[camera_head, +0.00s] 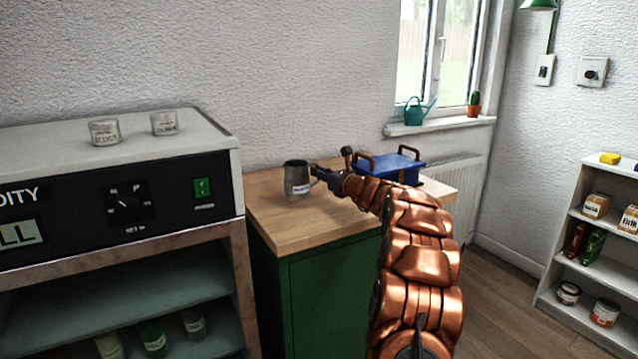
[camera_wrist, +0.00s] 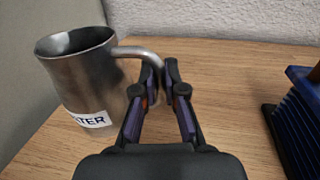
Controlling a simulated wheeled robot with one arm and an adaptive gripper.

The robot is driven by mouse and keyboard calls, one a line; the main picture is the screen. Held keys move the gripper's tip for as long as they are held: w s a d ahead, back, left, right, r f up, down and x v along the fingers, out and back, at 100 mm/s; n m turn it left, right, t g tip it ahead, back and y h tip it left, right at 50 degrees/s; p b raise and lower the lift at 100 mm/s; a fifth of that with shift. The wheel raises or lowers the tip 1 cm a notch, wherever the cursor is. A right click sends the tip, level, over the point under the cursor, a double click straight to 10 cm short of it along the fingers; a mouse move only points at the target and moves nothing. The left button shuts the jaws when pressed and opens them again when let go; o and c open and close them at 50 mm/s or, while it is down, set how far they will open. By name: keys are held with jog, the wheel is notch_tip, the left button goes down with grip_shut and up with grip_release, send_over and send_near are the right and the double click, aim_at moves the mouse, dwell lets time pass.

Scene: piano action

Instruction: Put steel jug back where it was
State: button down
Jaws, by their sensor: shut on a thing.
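The steel jug (camera_head: 297,180) is upright at the left back of the wooden worktop (camera_head: 288,228), close to the grey cabinet. In the wrist view the jug (camera_wrist: 85,80) shows a white label ending in "TER" and a handle on its right side. My gripper (camera_head: 318,173) reaches the jug from the right. In the wrist view my gripper (camera_wrist: 161,85) is shut on the jug's handle. The jug appears to stand on the worktop, though its base contact is not clear. My arm hides part of the worktop.
A blue box with brown handles (camera_head: 405,166) is on the worktop at the right. The grey cabinet (camera_head: 225,150) with two labelled jars on top stands at the left. A rough white wall is behind. The worktop's front middle is clear.

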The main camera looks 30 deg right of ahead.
aim_at(319, 180)
jog(key=shift+w+d+f, duration=0.1)
jog(key=shift+w+f, duration=0.05)
jog(key=shift+f, duration=0.05)
jog(key=shift+f+b, duration=0.35)
jog(key=shift+f, duration=1.15)
jog(key=shift+f, duration=0.15)
jog(key=c, duration=1.2)
grip_release()
jog(key=shift+c, duration=0.2)
jog(key=s, duration=0.4)
jog(key=s+d, duration=0.1)
jog(key=s, duration=0.7)
jog(key=shift+d, duration=0.25)
